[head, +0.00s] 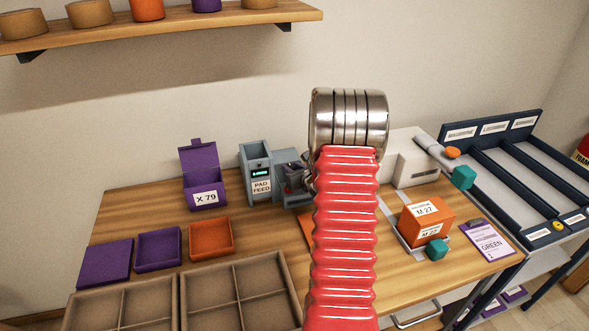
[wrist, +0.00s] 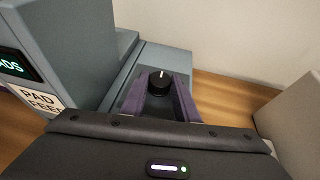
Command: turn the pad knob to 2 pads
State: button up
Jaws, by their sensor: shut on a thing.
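The pad feed (head: 258,178) is a grey machine with a small lit display and a "PAD FEED" label; its side also shows in the wrist view (wrist: 60,50). The display (wrist: 12,65) is cut off to "ADS" in the wrist view, and its number is not readable. The black pad knob (wrist: 160,78) sits on the machine's lower part, its white mark pointing up in the wrist view. My gripper (wrist: 160,96) has its purple fingers on either side of the knob and is shut on it. In the head view my red arm hides most of the gripper.
A purple box (head: 203,177) marked X 79 stands left of the pad feed. A whitish machine (head: 414,160) stands to the right, with an orange box (head: 425,221) in front. Purple and orange trays (head: 158,249) and cardboard dividers (head: 240,290) fill the left front.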

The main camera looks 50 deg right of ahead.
jog(key=shift+d+r, duration=0.1)
jog(key=o, duration=0.8)
jog(key=shift+o, duration=1.3)
jog(key=shift+s, duration=0.1)
jog(key=v, duration=1.3)
jog(key=shift+s+a, duration=0.25)
